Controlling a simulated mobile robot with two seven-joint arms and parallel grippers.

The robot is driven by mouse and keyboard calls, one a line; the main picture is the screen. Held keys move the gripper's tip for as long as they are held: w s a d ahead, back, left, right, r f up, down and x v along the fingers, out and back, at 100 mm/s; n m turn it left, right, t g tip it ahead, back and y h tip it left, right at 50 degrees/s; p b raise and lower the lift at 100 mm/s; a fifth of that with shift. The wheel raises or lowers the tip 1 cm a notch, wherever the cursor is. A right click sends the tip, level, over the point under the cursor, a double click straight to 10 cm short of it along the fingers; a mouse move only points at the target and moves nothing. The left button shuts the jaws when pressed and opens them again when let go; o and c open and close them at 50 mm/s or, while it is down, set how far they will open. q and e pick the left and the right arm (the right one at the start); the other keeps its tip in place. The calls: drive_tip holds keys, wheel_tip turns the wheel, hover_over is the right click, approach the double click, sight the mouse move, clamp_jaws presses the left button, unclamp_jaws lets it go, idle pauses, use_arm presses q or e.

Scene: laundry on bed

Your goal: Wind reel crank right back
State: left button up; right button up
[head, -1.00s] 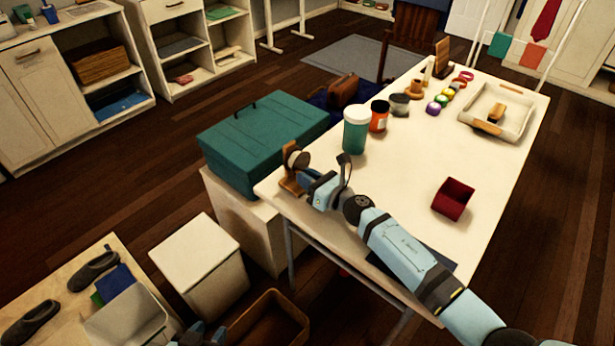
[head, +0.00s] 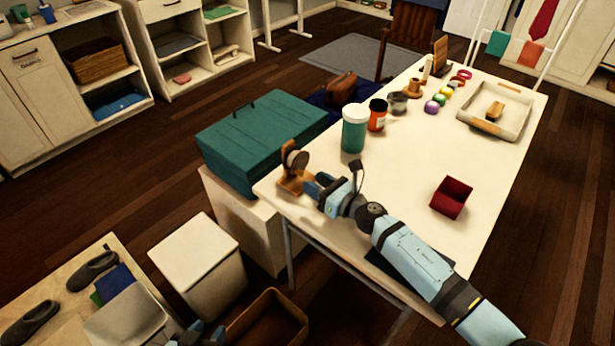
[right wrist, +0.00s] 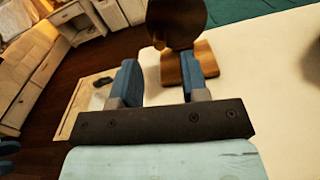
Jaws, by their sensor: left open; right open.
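The reel (head: 295,165) stands at the near left corner of the white table. It has a wooden stand and a round dark disc with a paler rim. In the right wrist view the brown disc of the reel (right wrist: 180,18) and its wooden base show just beyond my fingers, with a small light-brown knob at the disc's lower left that may be the crank. My right gripper (head: 313,186) is open and empty, just right of the reel; its blue fingers (right wrist: 160,80) are spread. My left gripper (head: 198,335) is open at the bottom edge, partly cut off, far from the reel.
A teal toolbox (head: 262,135) sits left of the table corner. A green jar (head: 354,130) and an orange jar (head: 377,115) stand behind my right gripper. A red open box (head: 451,198) and a white tray (head: 470,117) lie farther right. The middle of the table is clear.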

drive_tip(key=v, duration=1)
drive_tip(key=shift+r, duration=0.1)
